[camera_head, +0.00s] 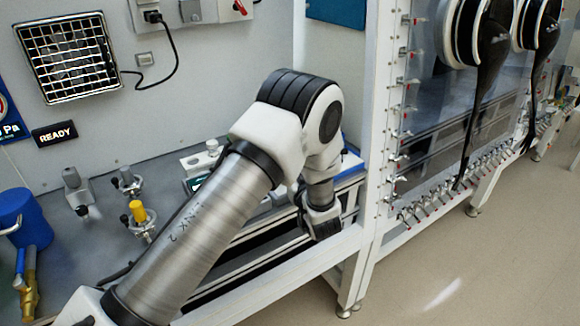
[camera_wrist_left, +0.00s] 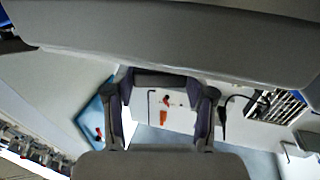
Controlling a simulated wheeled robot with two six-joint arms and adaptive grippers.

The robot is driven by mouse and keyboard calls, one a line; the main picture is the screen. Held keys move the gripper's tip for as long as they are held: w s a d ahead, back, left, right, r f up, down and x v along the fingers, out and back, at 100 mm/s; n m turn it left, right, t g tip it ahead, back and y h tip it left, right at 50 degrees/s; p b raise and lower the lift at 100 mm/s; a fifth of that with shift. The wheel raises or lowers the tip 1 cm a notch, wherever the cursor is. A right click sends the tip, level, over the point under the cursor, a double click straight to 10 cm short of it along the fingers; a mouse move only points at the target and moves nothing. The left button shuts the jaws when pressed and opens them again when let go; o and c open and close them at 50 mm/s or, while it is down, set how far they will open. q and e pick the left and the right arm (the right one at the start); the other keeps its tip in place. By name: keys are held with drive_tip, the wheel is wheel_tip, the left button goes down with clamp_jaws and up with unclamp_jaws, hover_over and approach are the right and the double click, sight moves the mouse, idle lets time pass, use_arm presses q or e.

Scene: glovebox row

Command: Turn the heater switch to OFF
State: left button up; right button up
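A light panel (camera_head: 212,10) on the back wall is cut off by the top edge of the head view. It carries a red handle (camera_head: 239,7), which may be the heater switch; its setting is unreadable. In the left wrist view the panel (camera_wrist_left: 180,118) shows between my fingers, with a small red part (camera_wrist_left: 166,100) and an orange-red mark (camera_wrist_left: 163,117). My left gripper (camera_wrist_left: 165,120) is open and empty, apart from the panel. In the head view my left gripper (camera_head: 320,218) hangs low near the bench's front edge. My right gripper is out of view.
A white frame post (camera_head: 378,130) and glovebox front (camera_head: 450,100) are at right.

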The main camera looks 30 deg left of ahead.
use_arm(q)
drive_tip(key=shift+o, duration=0.5)
drive_tip(key=shift+w, duration=0.1)
drive_tip(key=v, duration=0.7)
drive_tip(key=shift+d, duration=0.2)
drive_tip(key=shift+f, duration=0.1)
